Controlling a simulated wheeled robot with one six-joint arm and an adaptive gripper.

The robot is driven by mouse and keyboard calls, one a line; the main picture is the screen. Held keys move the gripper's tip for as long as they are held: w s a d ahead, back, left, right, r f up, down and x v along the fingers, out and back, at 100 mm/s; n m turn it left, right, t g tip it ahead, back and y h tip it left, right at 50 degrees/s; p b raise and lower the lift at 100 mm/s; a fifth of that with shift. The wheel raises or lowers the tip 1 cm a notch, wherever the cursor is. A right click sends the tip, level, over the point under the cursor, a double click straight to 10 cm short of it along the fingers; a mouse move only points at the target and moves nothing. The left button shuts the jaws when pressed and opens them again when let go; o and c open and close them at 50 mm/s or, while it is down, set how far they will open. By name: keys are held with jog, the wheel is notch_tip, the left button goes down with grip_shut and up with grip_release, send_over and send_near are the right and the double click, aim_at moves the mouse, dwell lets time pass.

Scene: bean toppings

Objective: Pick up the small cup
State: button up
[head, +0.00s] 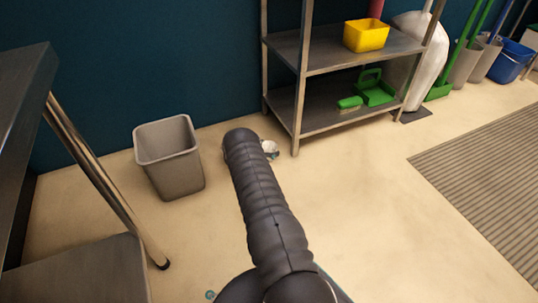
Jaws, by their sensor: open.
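I cannot make out a small cup anywhere in the head view. My own arm, in a black ribbed sleeve, reaches up through the middle of the picture and hides part of the floor behind it. My gripper and its fingertips do not show. A small whitish and dark shape (269,149) shows just right of the arm's far end. It is too small and too covered to tell what it is.
A grey bin (170,157) stands on the floor left of my arm. A metal shelf rack (345,54) holds a yellow container (366,36) and a green dustpan (373,87). A metal table (25,85) is at left. Floor right of my arm is clear up to a striped mat (490,170).

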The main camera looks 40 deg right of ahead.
jog(key=shift+c, duration=0.3)
jog(key=c, duration=0.6)
notch_tip(320, 180, up, 10)
jog(key=shift+p, duration=0.85)
